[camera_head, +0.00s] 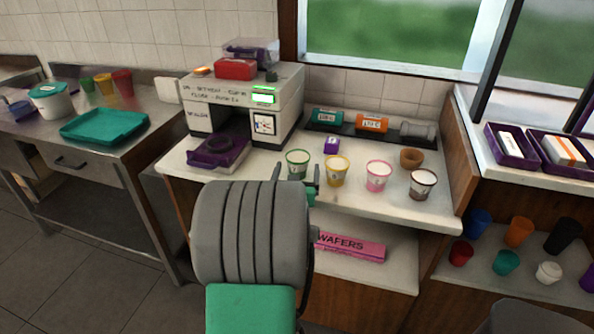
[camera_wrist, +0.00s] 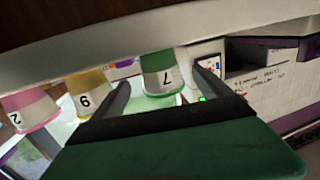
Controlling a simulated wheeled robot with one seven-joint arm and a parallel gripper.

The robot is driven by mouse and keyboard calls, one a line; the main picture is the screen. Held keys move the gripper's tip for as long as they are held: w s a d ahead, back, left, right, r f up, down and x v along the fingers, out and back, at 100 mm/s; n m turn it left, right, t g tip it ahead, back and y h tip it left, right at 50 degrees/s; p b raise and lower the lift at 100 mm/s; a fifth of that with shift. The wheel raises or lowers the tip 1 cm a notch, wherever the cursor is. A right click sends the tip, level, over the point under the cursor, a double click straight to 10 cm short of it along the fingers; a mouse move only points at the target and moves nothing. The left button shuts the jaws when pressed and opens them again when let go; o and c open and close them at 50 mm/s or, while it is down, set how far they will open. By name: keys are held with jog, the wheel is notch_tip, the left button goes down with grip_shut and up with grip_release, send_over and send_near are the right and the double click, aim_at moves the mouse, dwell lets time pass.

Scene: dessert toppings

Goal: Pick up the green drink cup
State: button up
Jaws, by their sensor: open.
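The green drink cup (camera_head: 297,158) stands upright on the white counter, at the left end of a row of cups. In the wrist view, which appears upside down, the green cup (camera_wrist: 160,77) bears the number 7. My gripper (camera_head: 297,181) is open at the front of this cup, partly hidden by my own arm. In the wrist view my gripper (camera_wrist: 163,93) has its two dark fingers apart, with the green cup showing between them. I cannot tell how deep the cup sits between the fingers.
A yellow cup (camera_head: 336,171) stands close on the right, then a pink cup (camera_head: 378,176) and a brown cup (camera_head: 422,184). A white machine (camera_head: 243,103) with a purple tray (camera_head: 217,153) is behind left. A pink wafers box (camera_head: 350,248) lies on the shelf below.

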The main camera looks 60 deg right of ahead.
aim_at(299, 155)
jog(key=x, duration=0.4)
jog(key=p+x, duration=0.1)
jog(key=x, duration=0.2)
jog(key=shift+w+r, duration=0.15)
jog(key=shift+r, duration=0.1)
jog(key=c, duration=1.5)
jog(key=shift+c, duration=0.4)
jog(key=shift+r, duration=0.15)
